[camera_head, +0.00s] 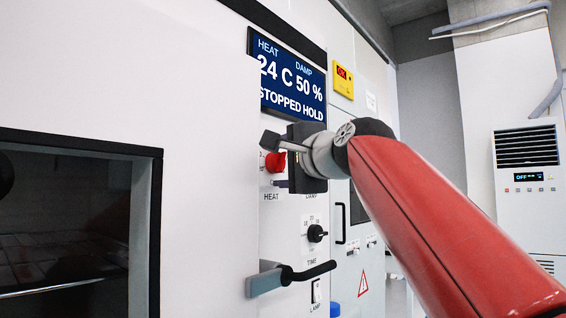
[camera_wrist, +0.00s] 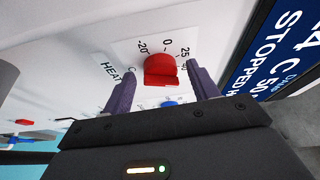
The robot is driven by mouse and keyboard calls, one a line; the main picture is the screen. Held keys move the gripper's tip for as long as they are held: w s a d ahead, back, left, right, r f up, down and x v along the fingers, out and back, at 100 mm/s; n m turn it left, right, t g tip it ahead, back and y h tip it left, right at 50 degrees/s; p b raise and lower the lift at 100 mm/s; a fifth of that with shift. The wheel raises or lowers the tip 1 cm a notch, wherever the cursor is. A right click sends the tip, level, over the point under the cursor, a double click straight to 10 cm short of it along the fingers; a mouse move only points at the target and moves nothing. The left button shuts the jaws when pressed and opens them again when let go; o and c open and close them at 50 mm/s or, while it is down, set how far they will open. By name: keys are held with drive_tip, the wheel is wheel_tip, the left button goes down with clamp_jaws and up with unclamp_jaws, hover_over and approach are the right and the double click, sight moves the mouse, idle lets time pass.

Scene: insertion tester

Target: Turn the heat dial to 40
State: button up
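The heat dial is a red knob (camera_wrist: 160,69) on a white panel, with the word HEAT beside it. Its scale shows -20, 0, 25 and a further mark. I cannot tell which mark the knob points to. The dial also shows in the head view (camera_head: 275,162), partly hidden by my gripper. My gripper (camera_wrist: 161,76) is open, with one purple-grey finger on each side of the knob and a visible gap to it. A blue display (camera_head: 290,80) above reads HEAT 24 C, DAMP 50 % and STOPPED HOLD.
A blue knob (camera_wrist: 169,104) shows partly between the fingers, close to the red one. Below in the head view are a black timer dial (camera_head: 316,233) and a protruding door handle (camera_head: 290,277). A dark chamber window (camera_head: 150,230) is at left.

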drive_tip(key=shift+s, duration=0.1)
drive_tip(key=b+v, duration=0.1)
drive_tip(key=v, duration=0.6)
drive_tip(key=shift+s+d+b, duration=0.2)
drive_tip(key=shift+s+b, duration=0.05)
drive_tip(key=shift+b, duration=0.15)
